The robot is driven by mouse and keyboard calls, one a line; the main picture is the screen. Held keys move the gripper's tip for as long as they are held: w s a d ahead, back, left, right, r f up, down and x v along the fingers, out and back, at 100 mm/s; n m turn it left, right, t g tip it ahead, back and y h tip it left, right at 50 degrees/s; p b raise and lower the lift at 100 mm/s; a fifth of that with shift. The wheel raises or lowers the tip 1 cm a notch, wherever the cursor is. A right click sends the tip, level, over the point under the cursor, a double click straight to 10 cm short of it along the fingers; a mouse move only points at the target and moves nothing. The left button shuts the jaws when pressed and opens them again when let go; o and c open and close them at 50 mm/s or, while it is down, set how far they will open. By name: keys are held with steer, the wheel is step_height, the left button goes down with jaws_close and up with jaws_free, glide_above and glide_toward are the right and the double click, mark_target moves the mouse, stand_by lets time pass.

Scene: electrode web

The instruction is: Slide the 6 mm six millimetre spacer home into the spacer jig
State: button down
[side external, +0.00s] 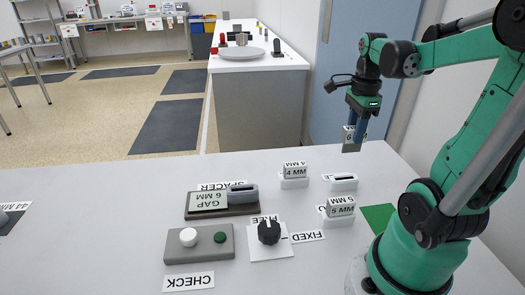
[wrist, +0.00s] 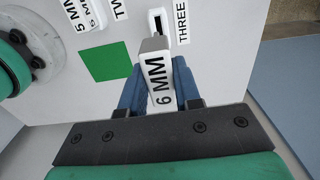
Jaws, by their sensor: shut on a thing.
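My gripper (side external: 357,127) is shut on the 6 mm spacer (side external: 351,142), a grey block with a white label, and holds it in the air above the back right of the table. In the wrist view the spacer (wrist: 159,82) sits between the blue fingers, its "6 MM" label facing the camera. The spacer jig (side external: 222,208) seems to be the dark base near the "SPACER" label, with a "GAP 6 MM" display and a grey block on top. It stands well left of my gripper, apart from the spacer.
White holders carry the 4 mm spacer (side external: 295,170) and 5 mm spacer (side external: 341,205). A black knob (side external: 269,231) and a grey button box (side external: 199,243) are in front of the jig. The left table is mostly clear.

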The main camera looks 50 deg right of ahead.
step_height(320, 180, up, 6)
steer(key=shift+r, duration=0.1)
steer(key=w+a, duration=1.6)
steer(key=a, duration=0.3)
steer(key=f, duration=0.3)
steer(key=d+f, duration=0.1)
steer(key=f, duration=0.1)
steer(key=shift+f, duration=0.1)
steer(key=shift+f, duration=2.85)
steer(key=shift+f, duration=1.95)
